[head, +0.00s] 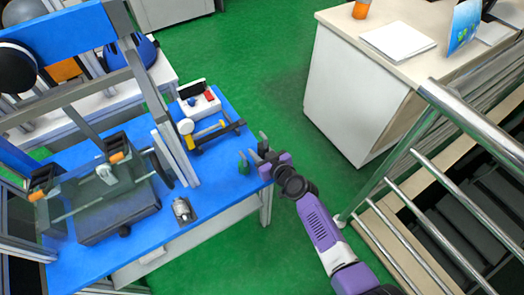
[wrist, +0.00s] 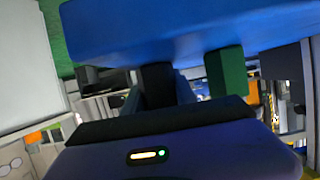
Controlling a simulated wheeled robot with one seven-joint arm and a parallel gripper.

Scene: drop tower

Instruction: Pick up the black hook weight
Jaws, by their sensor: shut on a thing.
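The black hook weight (wrist: 157,84) shows in the wrist view as a dark upright block between the two grey fingers of my gripper (wrist: 158,96). My gripper is shut on it. In the head view my gripper (head: 260,153) is at the right corner of the blue table (head: 222,185). A small dark shape there is mostly hidden by the fingers. I cannot tell whether the weight touches the table. A green weight (head: 244,164) stands just left of my gripper. It also shows in the wrist view (wrist: 226,72), right of the black one and apart from it.
A yellow and black tool (head: 212,131) and a white box (head: 200,104) lie farther back on the table. A metal cylinder (head: 183,210) and the grey drop-tower frame (head: 170,130) stand to the left. A white counter (head: 360,95) and metal railing (head: 440,100) are at right.

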